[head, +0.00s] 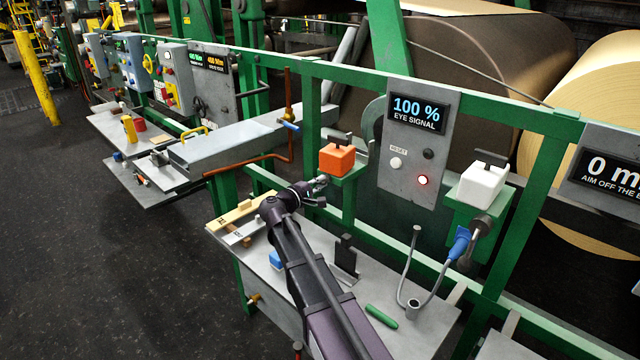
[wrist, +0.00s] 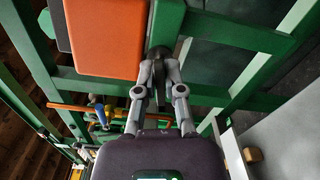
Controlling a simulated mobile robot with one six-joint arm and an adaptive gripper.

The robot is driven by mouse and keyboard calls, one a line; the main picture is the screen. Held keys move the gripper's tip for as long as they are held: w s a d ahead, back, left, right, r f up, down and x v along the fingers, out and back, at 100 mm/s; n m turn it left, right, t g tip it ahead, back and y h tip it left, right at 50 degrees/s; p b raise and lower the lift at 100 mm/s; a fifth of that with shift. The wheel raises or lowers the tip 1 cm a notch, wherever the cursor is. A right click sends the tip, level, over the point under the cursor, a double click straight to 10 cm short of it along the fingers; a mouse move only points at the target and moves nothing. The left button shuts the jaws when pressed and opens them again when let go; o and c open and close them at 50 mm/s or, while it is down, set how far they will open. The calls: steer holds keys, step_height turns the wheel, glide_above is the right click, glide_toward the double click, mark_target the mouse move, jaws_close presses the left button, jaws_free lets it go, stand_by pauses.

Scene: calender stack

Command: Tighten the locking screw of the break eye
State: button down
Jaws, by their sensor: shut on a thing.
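The orange sensor box (head: 337,159), which I take for the break eye, sits on a green bracket (head: 350,176) on the green rail. It also shows large at the top of the wrist view (wrist: 105,35). My gripper (head: 319,184) is just below and left of the box in the head view. In the wrist view my gripper (wrist: 157,78) is shut on a dark knob (wrist: 157,56) beside the orange box, seemingly the locking screw. The fingertips cover part of the knob, and its thread is hidden. The display (head: 418,112) reads 100 % EYE SIGNAL.
A white box (head: 483,184) with a blue-plugged cable stands on another green bracket to the right. A red lamp (head: 423,180) glows on the panel.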

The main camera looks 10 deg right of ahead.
steer(key=shift+m, duration=0.3)
steer(key=m, duration=0.3)
steer(key=shift+m, duration=2.3)
steer(key=c, duration=0.8)
jaws_free()
steer(key=shift+o, duration=0.2)
steer(key=shift+a, duration=0.1)
steer(key=v, duration=1.2)
